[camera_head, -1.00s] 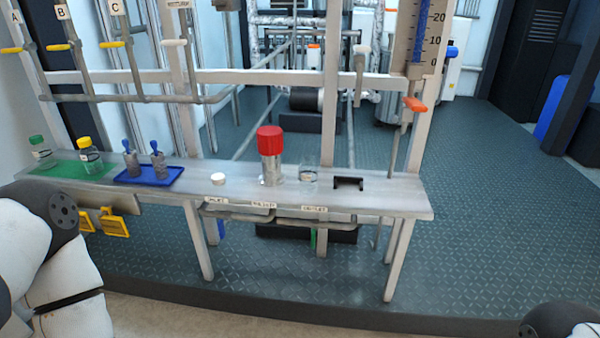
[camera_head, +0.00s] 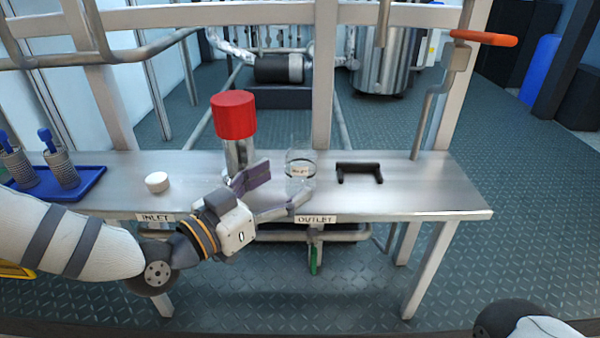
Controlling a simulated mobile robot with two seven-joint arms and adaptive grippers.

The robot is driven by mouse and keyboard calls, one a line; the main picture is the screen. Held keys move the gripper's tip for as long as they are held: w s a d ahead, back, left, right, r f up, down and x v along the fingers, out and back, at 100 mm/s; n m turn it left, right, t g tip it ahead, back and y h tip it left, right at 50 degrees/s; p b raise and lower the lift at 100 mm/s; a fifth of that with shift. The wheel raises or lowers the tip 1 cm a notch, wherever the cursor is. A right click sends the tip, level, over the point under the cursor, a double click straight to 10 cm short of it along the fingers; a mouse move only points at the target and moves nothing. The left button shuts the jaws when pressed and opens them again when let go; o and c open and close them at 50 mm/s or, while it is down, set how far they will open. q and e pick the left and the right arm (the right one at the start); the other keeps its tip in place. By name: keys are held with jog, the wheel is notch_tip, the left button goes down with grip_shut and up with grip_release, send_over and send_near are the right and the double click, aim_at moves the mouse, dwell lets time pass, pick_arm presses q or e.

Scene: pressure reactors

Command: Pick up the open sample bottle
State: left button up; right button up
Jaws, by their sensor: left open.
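The open sample bottle (camera_head: 300,170) is clear glass with a small label and no cap. It stands upright on the metal bench, above the OUTLET label (camera_head: 316,219). A white cap (camera_head: 157,182) lies on the bench to the left. My left gripper (camera_head: 279,193) is open, reaching in from the left at bench height. Its fingers point at the bottle, one at the bottle's left and one low at its front. I cannot tell whether they touch the glass. Only part of my right arm shows at the bottom right; its gripper is out of view.
A red-capped metal cylinder (camera_head: 234,117) stands just behind my left gripper. A black bracket (camera_head: 359,172) sits right of the bottle. A blue tray (camera_head: 62,190) with blue-handled metal pieces is at the left. The bench (camera_head: 432,190) is clear at its right end.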

aim_at(290, 177)
pick_arm(q)
jog(key=b+x, duration=0.1)
jog(key=x, duration=0.4)
jog(key=shift+s+d+r, duration=0.1)
jog(key=shift+d+r, duration=0.1)
jog(key=c, duration=1.3)
